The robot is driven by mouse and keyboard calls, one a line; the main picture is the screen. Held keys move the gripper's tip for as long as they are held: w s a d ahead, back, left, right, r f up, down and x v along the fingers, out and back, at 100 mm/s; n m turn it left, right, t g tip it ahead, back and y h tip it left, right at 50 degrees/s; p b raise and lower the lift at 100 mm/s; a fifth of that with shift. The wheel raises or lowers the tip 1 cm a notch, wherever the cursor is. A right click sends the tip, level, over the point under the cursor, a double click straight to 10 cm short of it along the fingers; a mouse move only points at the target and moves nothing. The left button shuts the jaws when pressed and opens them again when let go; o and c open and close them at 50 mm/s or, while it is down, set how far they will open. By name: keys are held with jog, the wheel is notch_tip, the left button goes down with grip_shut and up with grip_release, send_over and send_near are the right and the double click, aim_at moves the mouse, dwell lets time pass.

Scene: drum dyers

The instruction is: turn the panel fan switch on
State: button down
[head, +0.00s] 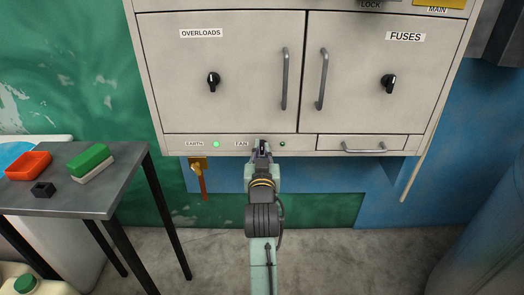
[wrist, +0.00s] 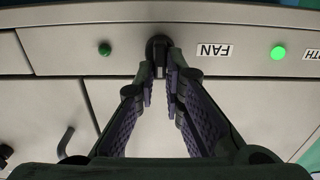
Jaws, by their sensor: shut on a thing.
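The fan switch is a small black knob on the strip along the cabinet's lower edge, beside the FAN label (head: 241,143). In the wrist view the fan switch (wrist: 158,46) sits at the fingertips, with the label (wrist: 213,50) to its right. My gripper (head: 263,151) is at the strip and mostly covers the switch in the head view. In the wrist view my gripper (wrist: 161,75) has its two fingers closed in on the knob. A small dark green lamp (head: 282,143) beside the switch looks unlit; it also shows in the wrist view (wrist: 105,49).
The EARTH lamp (head: 216,144) glows bright green left of FAN. A handled drawer (head: 366,148) lies right on the strip. The OVERLOADS door (head: 240,60) and FUSES door (head: 365,105) are above. A metal table (head: 120,165) with a red tray (head: 28,165) stands at left.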

dwell(0.4)
jog(key=m+p, duration=0.1)
jog(key=m, duration=0.2)
jog(key=shift+d+m+p, duration=0.15)
jog(key=shift+m+p, duration=0.25)
jog(key=shift+d+f+m+p, duration=0.2)
jog(key=shift+m+p, duration=0.4)
jog(key=shift+m, duration=1.75)
jog(key=shift+d+f+m+p, duration=0.15)
jog(key=shift+m+p, duration=0.45)
jog(key=shift+m, duration=1.8)
jog(key=shift+d+f+m+p, duration=0.1)
jog(key=shift+f+m+p, duration=0.35)
jog(key=shift+m, duration=1.9)
jog(key=shift+r, duration=0.2)
jog(key=c, duration=1.7)
grip_release()
jog(key=shift+s, duration=0.1)
